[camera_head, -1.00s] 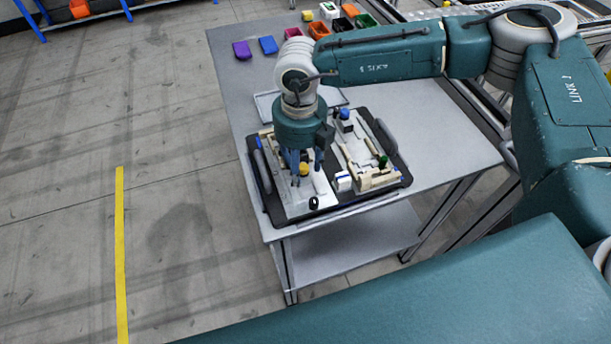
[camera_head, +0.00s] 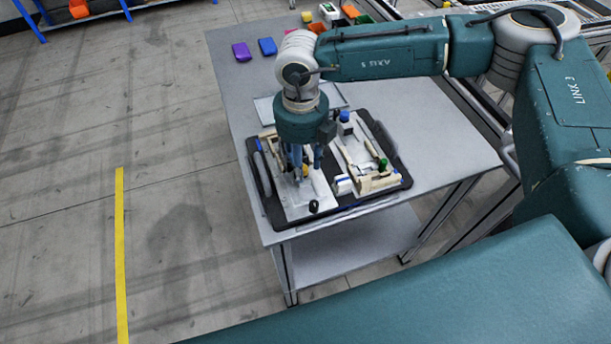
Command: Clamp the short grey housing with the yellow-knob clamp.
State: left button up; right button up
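My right gripper (camera_head: 304,172) points down over the left half of the black pallet (camera_head: 258,201). The yellow knob (camera_head: 305,172) shows between its fingers and is partly covered by them. Whether the fingers touch the knob is too small to tell. The clamp's body is mostly hidden by the gripper. A pale plate (camera_head: 299,208) lies under it, with a black knob (camera_head: 314,206) at its front end. I cannot make out the short grey housing for sure. My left gripper is not in view.
On the pallet's right half are a blue knob (camera_head: 345,116), a green knob (camera_head: 382,163), beige blocks and a white-and-blue block (camera_head: 343,184). Purple (camera_head: 242,51) and blue (camera_head: 267,46) bins stand at the back of the grey table (camera_head: 440,140). Its right side is clear.

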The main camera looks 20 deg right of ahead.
jog(key=shift+w+d+r+p, duration=0.15)
jog(key=shift+r+p, duration=0.15)
jog(key=shift+r, duration=0.55)
jog(key=shift+a+r+p, duration=0.25)
jog(key=shift+r+p, duration=0.2)
jog(key=shift+r, duration=0.65)
jog(key=shift+r+p, duration=0.4)
jog(key=shift+r, duration=0.7)
